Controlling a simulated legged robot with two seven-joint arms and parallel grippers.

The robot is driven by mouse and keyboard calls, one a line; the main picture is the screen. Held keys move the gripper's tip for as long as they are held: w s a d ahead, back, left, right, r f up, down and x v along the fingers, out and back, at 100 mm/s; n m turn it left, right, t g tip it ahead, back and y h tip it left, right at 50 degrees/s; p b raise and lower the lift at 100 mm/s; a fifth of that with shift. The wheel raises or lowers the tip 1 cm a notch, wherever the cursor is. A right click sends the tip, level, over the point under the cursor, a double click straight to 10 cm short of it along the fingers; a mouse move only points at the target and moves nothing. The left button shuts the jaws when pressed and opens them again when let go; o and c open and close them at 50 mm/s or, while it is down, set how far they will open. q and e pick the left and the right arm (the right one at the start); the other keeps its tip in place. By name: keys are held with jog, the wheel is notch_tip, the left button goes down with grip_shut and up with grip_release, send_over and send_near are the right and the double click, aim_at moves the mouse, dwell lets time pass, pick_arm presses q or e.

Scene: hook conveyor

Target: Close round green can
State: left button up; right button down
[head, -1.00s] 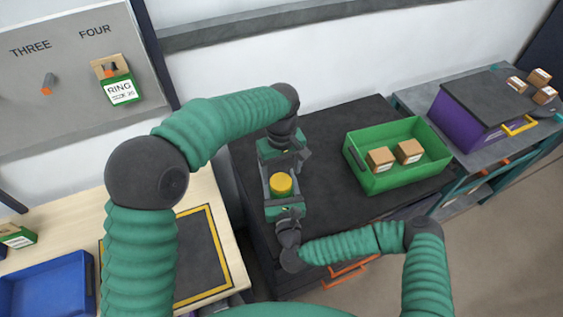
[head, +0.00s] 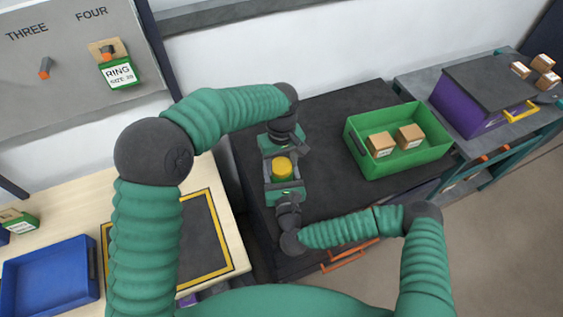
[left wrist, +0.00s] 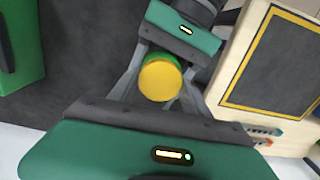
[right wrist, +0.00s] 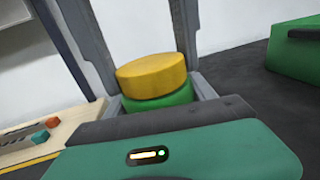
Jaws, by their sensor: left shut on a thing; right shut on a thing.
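The round green can (right wrist: 158,102) has a yellow lid (head: 282,168) on its top. The left wrist view shows the lid (left wrist: 160,82) as a yellow disc. My left gripper (head: 283,157) reaches it from the far side and my right gripper (head: 284,180) from the near side, facing each other. Both are shut around the can and lid. Which part each set of fingers grips, and any remaining gap, I cannot tell.
The can is over the dark table (head: 335,120). A green bin (head: 428,153) with two cardboard boxes stands to the right. Beyond it is a purple container (head: 462,112) with a dark lid. At left are a wooden table (head: 228,240) and a blue tray (head: 50,275).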

pick_arm(q)
jog(key=shift+c, duration=1.4)
jog(key=m, duration=0.4)
jog(key=shift+m, duration=0.4)
jog(key=m, duration=0.8)
jog(key=shift+w+m, duration=0.1)
jog(key=shift+m, duration=0.2)
jog(key=o, duration=1.5)
pick_arm(e)
jog(key=shift+f, duration=0.1)
pick_arm(q)
jog(key=shift+o, duration=0.2)
notch_tip(320, 180, up, 4)
jog(key=shift+r, duration=0.25)
